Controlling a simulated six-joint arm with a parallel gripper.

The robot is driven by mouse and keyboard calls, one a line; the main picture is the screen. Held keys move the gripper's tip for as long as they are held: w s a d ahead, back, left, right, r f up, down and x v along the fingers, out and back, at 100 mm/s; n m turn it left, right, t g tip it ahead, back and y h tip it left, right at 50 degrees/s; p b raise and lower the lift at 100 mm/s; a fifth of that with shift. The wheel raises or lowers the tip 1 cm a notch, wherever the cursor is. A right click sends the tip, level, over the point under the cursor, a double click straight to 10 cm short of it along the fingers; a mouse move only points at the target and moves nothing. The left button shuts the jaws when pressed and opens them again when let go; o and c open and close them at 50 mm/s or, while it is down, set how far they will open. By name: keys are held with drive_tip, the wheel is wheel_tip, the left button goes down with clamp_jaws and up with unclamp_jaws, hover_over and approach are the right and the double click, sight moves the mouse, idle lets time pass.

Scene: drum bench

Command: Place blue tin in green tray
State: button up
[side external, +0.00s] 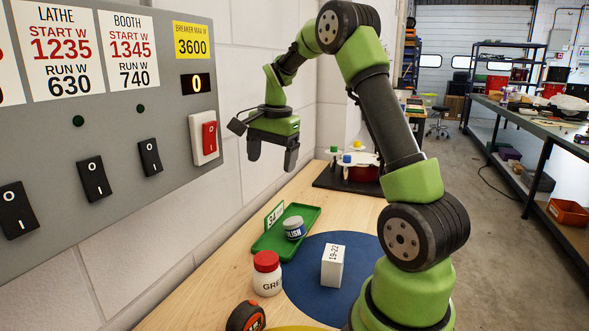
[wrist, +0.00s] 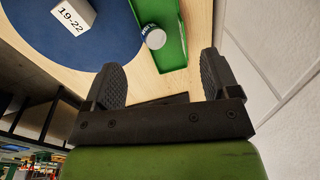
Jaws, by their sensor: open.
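The blue tin (side external: 294,229), with a pale top and a POLISH label, is at the right-hand side of the green tray (side external: 270,241) in the side view, slightly tilted. In the wrist view the tin (wrist: 154,38) overlaps the tray's left edge (wrist: 174,58). I cannot tell whether it rests inside, on the rim or just beside it. My gripper (side external: 272,160) is open and empty, well above the bench and clear of the tin. Its two fingers (wrist: 162,85) show apart in the wrist view.
A white box marked 19-22 (side external: 333,266) stands on the round blue mat (side external: 307,278). A red-capped white jar (side external: 267,275) and a tape measure (side external: 246,317) are nearer the camera. A switch panel (side external: 120,130) is on the left wall. A dark-based stand (side external: 350,172) is at the far end.

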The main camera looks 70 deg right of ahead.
drive_tip(key=s+a+r+n+t, duration=0.2)
drive_tip(key=s+a+n, duration=0.3)
drive_tip(key=a, duration=0.3)
drive_tip(key=s+a+r+n+t+y, duration=0.1)
drive_tip(key=s+a+r+n+t, duration=0.1)
drive_tip(key=a, duration=0.6)
drive_tip(key=s+a+r+n+t+y, duration=0.1)
drive_tip(key=s+a+r+n, duration=0.2)
drive_tip(key=s+a+n, duration=0.4)
drive_tip(key=shift+s+a+r+n+t, duration=0.3)
drive_tip(key=shift+s+a+n+t, duration=0.1)
drive_tip(key=shift+n, duration=0.1)
drive_tip(key=shift+o, duration=0.5)
drive_tip(key=shift+w, duration=0.1)
